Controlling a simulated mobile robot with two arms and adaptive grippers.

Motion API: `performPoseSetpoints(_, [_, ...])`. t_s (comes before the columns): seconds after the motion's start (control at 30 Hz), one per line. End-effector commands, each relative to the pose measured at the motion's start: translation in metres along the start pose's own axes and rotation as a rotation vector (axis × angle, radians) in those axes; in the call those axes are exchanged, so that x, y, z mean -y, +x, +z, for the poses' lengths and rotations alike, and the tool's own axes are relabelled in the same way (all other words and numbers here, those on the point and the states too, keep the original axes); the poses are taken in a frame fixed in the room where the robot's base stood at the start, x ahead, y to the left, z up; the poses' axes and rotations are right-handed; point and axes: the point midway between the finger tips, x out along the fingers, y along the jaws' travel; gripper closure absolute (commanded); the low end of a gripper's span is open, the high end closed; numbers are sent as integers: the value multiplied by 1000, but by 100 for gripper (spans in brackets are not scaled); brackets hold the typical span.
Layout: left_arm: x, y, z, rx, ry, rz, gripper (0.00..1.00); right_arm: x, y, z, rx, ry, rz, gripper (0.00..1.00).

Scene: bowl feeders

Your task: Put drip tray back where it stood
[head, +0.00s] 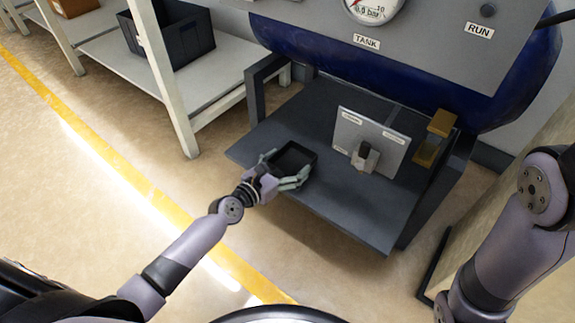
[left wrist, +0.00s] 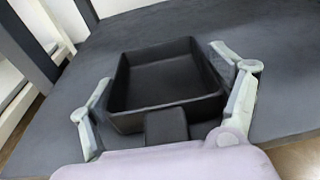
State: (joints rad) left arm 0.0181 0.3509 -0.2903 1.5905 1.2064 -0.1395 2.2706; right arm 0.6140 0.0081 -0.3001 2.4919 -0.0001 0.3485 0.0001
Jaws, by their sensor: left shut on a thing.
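The drip tray (head: 294,158) is a small black open box. It is at the left front of the dark grey platform below the blue tank, and looks empty. My left gripper (head: 284,172) is shut on the drip tray, with one finger on each side of it. In the left wrist view the tray (left wrist: 165,80) lies between the two fingers of the left gripper (left wrist: 168,95). I cannot tell whether the tray rests on the platform or is just above it. My right arm shows at the right edge, but its gripper is out of view.
The dark platform (head: 330,215) has free room in front and to the left. A grey plate (head: 392,140) with labels and a small valve-like block stands behind the tray. A brass-coloured part (head: 440,124) is at right. A white shelf (head: 215,85) with a dark bin (head: 180,45) is at left.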

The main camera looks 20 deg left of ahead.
Motion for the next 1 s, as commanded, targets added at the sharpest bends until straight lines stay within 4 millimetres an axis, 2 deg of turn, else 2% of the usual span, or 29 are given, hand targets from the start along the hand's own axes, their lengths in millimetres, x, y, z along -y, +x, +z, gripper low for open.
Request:
performPoseSetpoints(0.2, [0,1,-4,1,0,0,47,1,0,-3,-7,-1,-3,62])
performPoseSetpoints(0.23, [0,0,-3,0,1,0,15,1,2,-3,-10,-1,-4,62])
performPoseSetpoints(0.47, [0,0,-3,0,0,0,0,1,2,-3,-10,-1,-4,62])
performPoseSetpoints(0.87, [0,0,1,0,1,0,0,0,5,-2,-12,-1,-4,62])
performPoseSetpoints(1.0, [0,-19,0,-4,3,-1,0,-1,3,0,-4,2,4,62])
